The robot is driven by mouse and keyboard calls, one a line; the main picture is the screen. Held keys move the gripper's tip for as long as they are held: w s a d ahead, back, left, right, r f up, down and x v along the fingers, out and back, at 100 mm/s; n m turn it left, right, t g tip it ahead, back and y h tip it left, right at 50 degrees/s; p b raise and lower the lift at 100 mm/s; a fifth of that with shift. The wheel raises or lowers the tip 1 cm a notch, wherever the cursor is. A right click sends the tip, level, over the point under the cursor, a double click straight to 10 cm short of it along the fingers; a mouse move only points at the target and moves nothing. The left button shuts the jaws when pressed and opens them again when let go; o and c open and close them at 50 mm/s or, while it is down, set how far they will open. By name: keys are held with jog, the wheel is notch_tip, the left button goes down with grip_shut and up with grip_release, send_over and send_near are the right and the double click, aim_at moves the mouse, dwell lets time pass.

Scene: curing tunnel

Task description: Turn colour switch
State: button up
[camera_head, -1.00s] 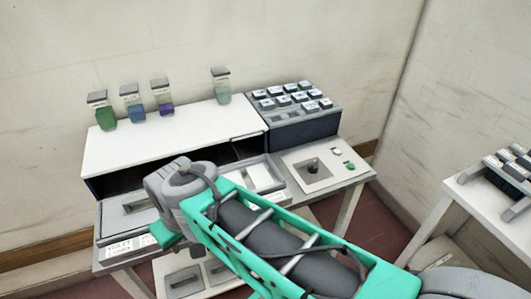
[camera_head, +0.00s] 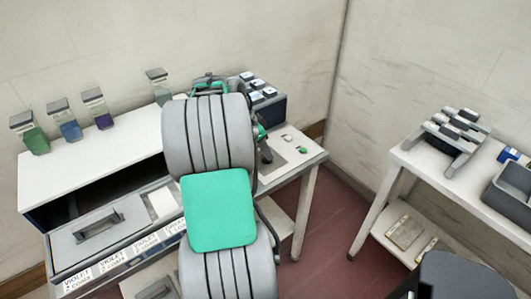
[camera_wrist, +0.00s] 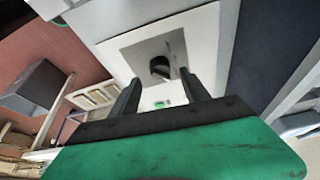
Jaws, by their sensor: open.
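The colour switch is a dark round knob (camera_wrist: 160,67) on a grey square plate (camera_wrist: 130,50) set in a white panel. In the wrist view it appears between and just beyond my fingertips. My gripper (camera_wrist: 160,77) is open, one finger to each side of the knob in the picture; I cannot tell whether they touch it. In the head view my gripper (camera_head: 265,147) hangs over the panel at the table's right end and hides the knob. A green button (camera_head: 302,150) and a white button (camera_head: 288,138) sit beside the plate.
A white-topped cabinet (camera_head: 80,160) carries several colour jars, including a green one (camera_head: 33,137). A keyed box (camera_head: 270,110) stands behind my arm. A side table (camera_head: 400,160) stands right, across open floor.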

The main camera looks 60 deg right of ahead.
jog(key=x, duration=0.3)
jog(key=shift+d+f, duration=0.1)
jog(key=shift+f, duration=0.2)
grip_shut()
dwell(0.3)
